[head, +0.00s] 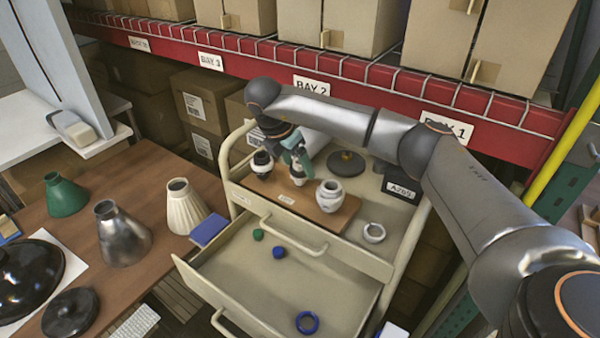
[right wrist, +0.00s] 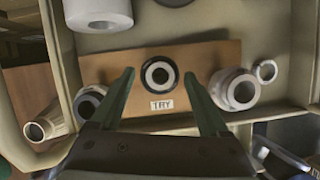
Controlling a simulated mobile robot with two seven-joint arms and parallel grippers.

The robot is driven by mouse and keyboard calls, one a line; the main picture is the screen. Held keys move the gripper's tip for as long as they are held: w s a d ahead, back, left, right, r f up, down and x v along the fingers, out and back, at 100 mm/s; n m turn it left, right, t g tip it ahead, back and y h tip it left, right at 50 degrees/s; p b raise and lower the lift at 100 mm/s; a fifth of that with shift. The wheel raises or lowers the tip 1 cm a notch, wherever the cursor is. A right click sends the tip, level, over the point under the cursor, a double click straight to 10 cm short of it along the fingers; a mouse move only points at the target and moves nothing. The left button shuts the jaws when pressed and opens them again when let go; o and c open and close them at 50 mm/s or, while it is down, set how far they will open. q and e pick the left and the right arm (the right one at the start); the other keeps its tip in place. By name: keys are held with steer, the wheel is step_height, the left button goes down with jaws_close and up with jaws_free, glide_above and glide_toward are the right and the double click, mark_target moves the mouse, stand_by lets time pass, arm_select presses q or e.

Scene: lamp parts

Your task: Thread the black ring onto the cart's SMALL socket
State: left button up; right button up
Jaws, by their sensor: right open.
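The cart (head: 392,262) carries a wooden board (head: 343,219) with three pale sockets. The middle socket (right wrist: 160,75) looks the smallest. A black ring (right wrist: 146,67) sits around it, near its top, in the right wrist view. The left socket (head: 262,166) has a dark band and is partly hidden by a finger in the wrist view. The right socket (head: 330,195) is widest and white. My right gripper (right wrist: 159,74) is open, its fingers on either side of the middle socket and ring, apart from them in the picture. Its arm partly hides the middle socket in the head view. My left gripper is not in view.
A loose white ring (head: 374,232) lies right of the board; a black disc (head: 346,160) and box (head: 402,187) stand behind. The open drawer (head: 270,290) holds a blue ring (head: 307,322) and small balls. Lampshades stand on the table (head: 150,165) at left. A red shelf beam (head: 270,55) runs behind.

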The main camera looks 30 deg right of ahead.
steer(key=shift+n, duration=0.8)
steer(key=n+b, duration=0.1)
steer(key=n+t, duration=0.1)
steer(key=n, duration=0.1)
steer(key=shift+s+d+f+n+t+y+b, duration=0.1)
steer(key=shift+s+f+n+t+y+b, duration=0.1)
steer(key=shift+n+t+y+b, duration=0.15)
steer(key=shift+d+n+t+y+b, duration=0.1)
steer(key=shift+n+t+y+b, duration=0.4)
steer(key=shift+n, duration=0.75)
steer(key=shift+r+n, duration=0.15)
steer(key=shift+n, duration=0.25)
